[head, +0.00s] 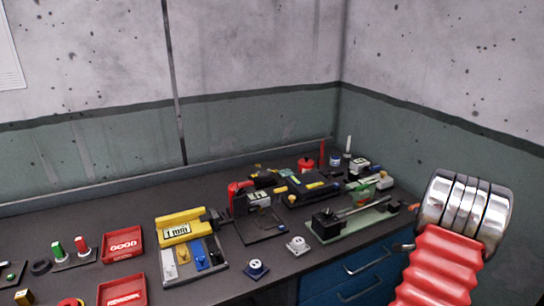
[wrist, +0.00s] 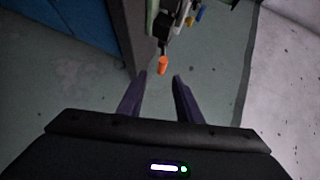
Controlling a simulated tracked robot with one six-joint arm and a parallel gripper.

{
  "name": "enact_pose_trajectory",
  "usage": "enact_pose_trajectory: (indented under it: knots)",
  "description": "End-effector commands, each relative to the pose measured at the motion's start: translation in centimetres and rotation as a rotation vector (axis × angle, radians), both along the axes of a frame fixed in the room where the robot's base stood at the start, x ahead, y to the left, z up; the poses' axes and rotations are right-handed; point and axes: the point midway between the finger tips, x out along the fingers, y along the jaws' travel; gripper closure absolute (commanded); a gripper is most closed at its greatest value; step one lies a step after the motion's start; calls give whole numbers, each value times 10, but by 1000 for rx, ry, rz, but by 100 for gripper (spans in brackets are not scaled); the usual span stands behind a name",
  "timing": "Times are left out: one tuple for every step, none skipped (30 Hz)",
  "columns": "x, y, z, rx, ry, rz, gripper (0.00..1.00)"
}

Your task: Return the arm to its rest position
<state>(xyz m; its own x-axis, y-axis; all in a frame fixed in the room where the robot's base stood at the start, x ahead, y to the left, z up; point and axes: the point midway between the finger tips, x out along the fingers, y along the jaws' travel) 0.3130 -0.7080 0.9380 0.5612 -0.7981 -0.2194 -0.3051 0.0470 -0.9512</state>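My gripper (wrist: 159,78) shows in the wrist view with its two dark fingers apart and nothing between them. Past the fingertips is a small orange piece (wrist: 162,65) near the bench edge, apart from the fingers as far as I can tell. In the head view my arm's red bellows and ringed metal part stand at the right, beside the bench's right end.
The dark bench (head: 110,203) runs along the walls. It holds red GOOD (head: 122,244) and REWORK (head: 122,291) trays, a yellow 1 mm fixture (head: 180,228), a green-based fixture (head: 352,222) and small knobs. Blue drawers (head: 355,273) are below. Floor beside the bench looks clear.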

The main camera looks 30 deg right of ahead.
Motion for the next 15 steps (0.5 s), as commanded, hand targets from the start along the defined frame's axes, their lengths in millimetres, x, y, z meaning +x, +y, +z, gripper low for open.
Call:
enact_pose_trajectory:
  knots:
    - [1,0,0,0,0,1,68]
    - [1,0,0,0,0,1,68]
    - [1,0,0,0,0,1,68]
    - [1,0,0,0,0,1,68]
    - [1,0,0,0,1,1,68]
    - [1,0,0,-3,4,2,68]
    - [1,0,0,-6,9,3,68]
    - [1,0,0,-11,16,5,68]
    - [0,0,-1,-17,35,8,68]
    - [0,0,-4,-20,53,10,68]
    - [-1,1,-7,-23,78,12,68]
    - [-4,1,-12,-22,121,14,68]
    - [-7,1,-18,-19,158,15,68]
    - [-10,2,-25,-12,200,16,68]
    - [-16,5,-38,4,263,18,68]
